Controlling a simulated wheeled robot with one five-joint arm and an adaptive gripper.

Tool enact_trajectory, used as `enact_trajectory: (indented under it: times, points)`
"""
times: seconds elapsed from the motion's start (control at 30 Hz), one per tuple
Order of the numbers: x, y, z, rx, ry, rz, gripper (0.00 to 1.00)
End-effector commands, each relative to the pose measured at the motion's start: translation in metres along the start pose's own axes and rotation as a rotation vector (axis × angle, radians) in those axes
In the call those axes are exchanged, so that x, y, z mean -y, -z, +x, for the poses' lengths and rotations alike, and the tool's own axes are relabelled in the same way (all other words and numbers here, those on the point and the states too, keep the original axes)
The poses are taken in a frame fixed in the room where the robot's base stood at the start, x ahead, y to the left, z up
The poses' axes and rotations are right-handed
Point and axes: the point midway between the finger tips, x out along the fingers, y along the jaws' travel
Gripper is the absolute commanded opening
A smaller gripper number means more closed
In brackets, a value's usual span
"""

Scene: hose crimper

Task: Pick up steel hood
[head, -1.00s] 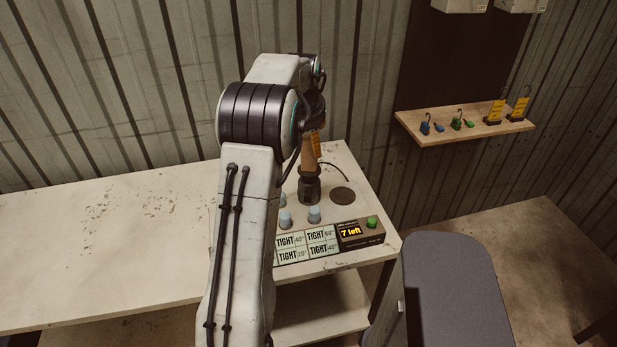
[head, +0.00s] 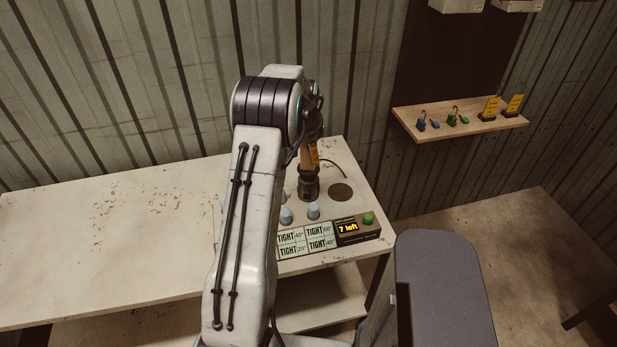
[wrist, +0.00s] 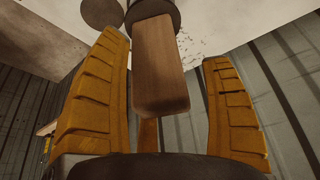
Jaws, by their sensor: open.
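The steel hood appears to be the dark round piece (head: 308,188) with an upright wooden handle, standing on the bench in the head view. In the wrist view its wooden handle (wrist: 160,75) reaches between my fingers, with the dark round body (wrist: 153,12) beyond. My gripper (wrist: 170,85) is open, with one yellow finger on each side of the handle. Gaps show between the handle and both fingers. In the head view my gripper (head: 315,153) is mostly hidden by my arm, with one yellow finger showing beside the handle.
A flat dark disc (head: 340,192) lies right of the hood. Pale blue knobs (head: 286,215), TIGHT labels (head: 308,242) and a "7 left" display with a green button (head: 368,218) are in front. A shelf (head: 460,122) with small items is at right. The bench's left (head: 100,230) is clear.

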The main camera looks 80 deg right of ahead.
Motion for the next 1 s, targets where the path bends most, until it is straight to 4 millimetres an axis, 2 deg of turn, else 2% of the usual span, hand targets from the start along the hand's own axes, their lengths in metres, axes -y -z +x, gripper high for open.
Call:
enact_trajectory:
  times: [0.07, 0.77, 1.0]
  points:
    - [0.0, 0.0, -0.0001, 0.0, 0.0, 0.0, 0.71]
    - [0.0001, 0.0007, -0.0005, -0.002, 0.0, 0.0, 0.08]
    - [-0.0001, 0.0021, -0.0014, -0.006, 0.0, 0.0, 0.05]
